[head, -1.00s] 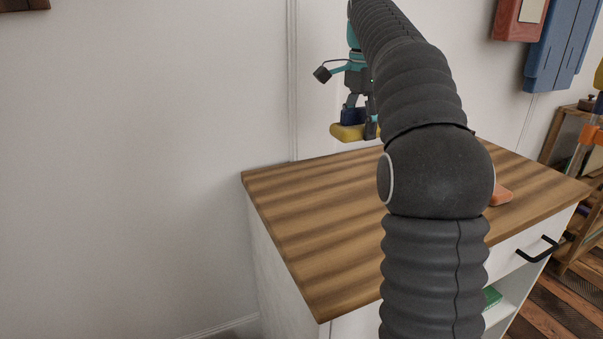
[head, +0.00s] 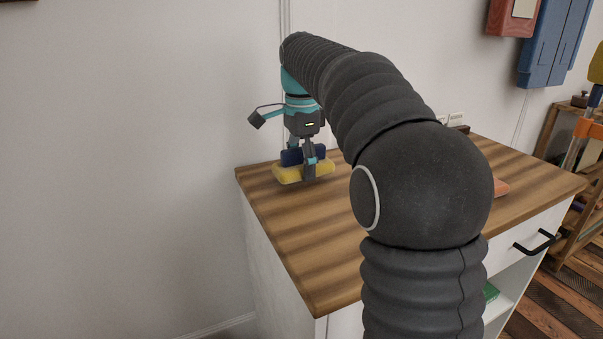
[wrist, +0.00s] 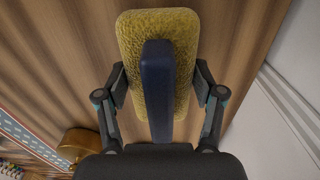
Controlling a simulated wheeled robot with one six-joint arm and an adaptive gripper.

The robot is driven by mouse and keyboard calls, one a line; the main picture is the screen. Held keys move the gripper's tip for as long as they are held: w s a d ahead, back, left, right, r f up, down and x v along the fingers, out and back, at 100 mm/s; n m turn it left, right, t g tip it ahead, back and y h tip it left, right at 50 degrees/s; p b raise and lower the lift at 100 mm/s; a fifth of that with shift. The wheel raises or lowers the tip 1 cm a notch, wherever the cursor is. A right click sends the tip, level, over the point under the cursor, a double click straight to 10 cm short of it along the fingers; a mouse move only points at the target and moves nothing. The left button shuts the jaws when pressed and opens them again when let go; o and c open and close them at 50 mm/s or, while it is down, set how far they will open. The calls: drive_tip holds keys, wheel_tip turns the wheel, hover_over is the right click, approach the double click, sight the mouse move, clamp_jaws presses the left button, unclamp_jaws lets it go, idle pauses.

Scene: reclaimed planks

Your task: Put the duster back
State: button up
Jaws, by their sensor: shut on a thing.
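The duster has a yellow fuzzy pad (head: 290,174) and a dark blue handle (head: 291,157). My gripper (head: 302,166) is shut on it, over the far left part of the wooden cabinet top (head: 310,235). In the wrist view the yellow pad (wrist: 183,35) lies beyond the blue handle (wrist: 157,90), and my gripper's fingers (wrist: 160,88) stand at both sides of the duster. The pad looks level, close to the wood; I cannot tell whether it touches.
A small orange thing (head: 502,187) lies on the cabinet top at right, partly behind my arm. In the wrist view a brass-coloured object (wrist: 80,143) and a patterned board edge (wrist: 30,140) show at lower left. The front left of the top is clear.

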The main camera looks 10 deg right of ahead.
drive_tip(key=shift+f, duration=0.85)
drive_tip(key=shift+f, duration=0.1)
drive_tip(key=o, duration=1.2)
wheel_tip(320, 180, up, 10)
drive_tip(key=shift+f+p, duration=0.2)
drive_tip(key=shift+p, duration=0.95)
drive_tip(key=shift+r, duration=1.3)
